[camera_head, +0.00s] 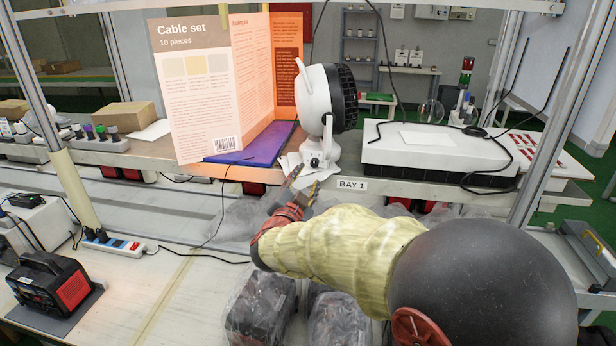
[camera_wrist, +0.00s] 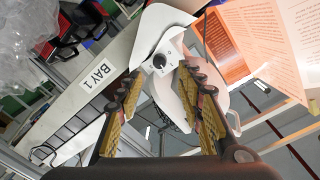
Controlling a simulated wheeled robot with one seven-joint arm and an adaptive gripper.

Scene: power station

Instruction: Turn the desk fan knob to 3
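The white and black desk fan (camera_head: 326,100) stands on the shelf above the "BAY 1" label in the head view. Its white base and knob (camera_wrist: 159,61) show in the wrist view, with a dark knob on a white dial face; the dial marks are too small to read. My gripper (camera_head: 306,186) is just in front of the fan base in the head view. In the wrist view my gripper (camera_wrist: 166,88) is open, with its two yellow-padded fingers apart and the knob showing between and beyond the fingertips. I cannot tell that either finger touches the knob.
A white case (camera_head: 440,150) with a black cable lies to the right. Plastic-wrapped items (camera_head: 262,305) lie below my arm. The BAY 1 label (camera_wrist: 98,75) marks the shelf edge.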

